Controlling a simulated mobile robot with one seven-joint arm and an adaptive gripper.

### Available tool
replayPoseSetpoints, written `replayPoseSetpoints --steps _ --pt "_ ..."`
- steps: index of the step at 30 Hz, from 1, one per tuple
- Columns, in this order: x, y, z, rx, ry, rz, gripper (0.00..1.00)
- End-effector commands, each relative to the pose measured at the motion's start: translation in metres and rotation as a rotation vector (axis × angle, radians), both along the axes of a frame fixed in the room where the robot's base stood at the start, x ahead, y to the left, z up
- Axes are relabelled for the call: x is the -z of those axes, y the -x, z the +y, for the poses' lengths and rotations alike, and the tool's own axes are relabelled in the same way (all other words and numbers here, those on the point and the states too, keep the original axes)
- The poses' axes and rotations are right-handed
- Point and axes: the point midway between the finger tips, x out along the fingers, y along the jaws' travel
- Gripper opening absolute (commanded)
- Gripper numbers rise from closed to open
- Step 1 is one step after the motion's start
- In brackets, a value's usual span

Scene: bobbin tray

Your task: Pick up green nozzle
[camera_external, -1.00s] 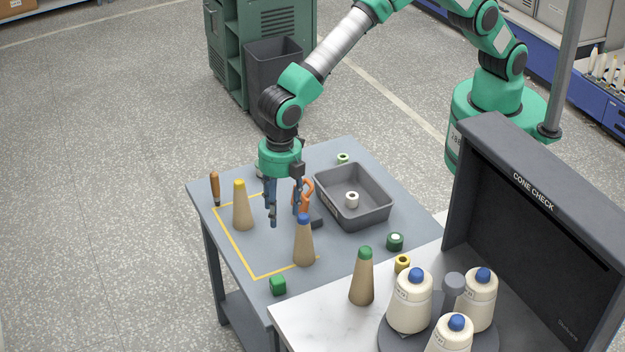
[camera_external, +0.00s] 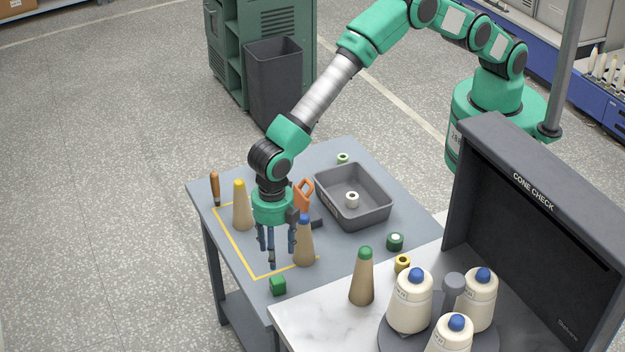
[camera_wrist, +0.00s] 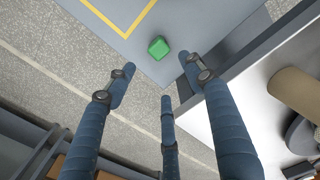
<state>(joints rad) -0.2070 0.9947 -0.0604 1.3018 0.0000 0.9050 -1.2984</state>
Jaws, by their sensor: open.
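A small green block-like piece (camera_external: 278,285), which looks like the green nozzle, lies on the grey table near its front corner, outside the yellow outline. It also shows in the wrist view (camera_wrist: 158,48), at the upper middle, ahead of and between the fingertips. My gripper (camera_external: 275,254) is open and empty, its blue fingers pointing down above the outlined area, just left of a blue-topped tan cone. In the wrist view my gripper (camera_wrist: 158,78) has its fingers spread, with clear space between them and the green piece. Nothing hides the green piece.
The blue-topped cone (camera_external: 304,246) stands close beside my fingers. A yellow-topped cone (camera_external: 243,210) stands behind left, a green-topped cone (camera_external: 362,280) on the marble top. A grey bin (camera_external: 330,184) and a green spool (camera_external: 395,241) are to the right.

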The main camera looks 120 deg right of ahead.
Motion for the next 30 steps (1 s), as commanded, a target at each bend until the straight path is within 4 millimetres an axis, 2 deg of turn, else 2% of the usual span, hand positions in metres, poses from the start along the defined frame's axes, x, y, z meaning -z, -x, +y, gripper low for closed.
replayPoseSetpoints --steps 5,18,22,30 --pt "0.017 0.001 0.000 0.000 0.001 0.004 0.53" --pt "0.077 0.001 0.000 0.001 0.001 0.002 0.53" --pt "0.083 0.001 0.000 0.001 0.000 0.001 0.53" --pt "0.084 0.001 0.000 0.001 0.000 0.001 0.53"
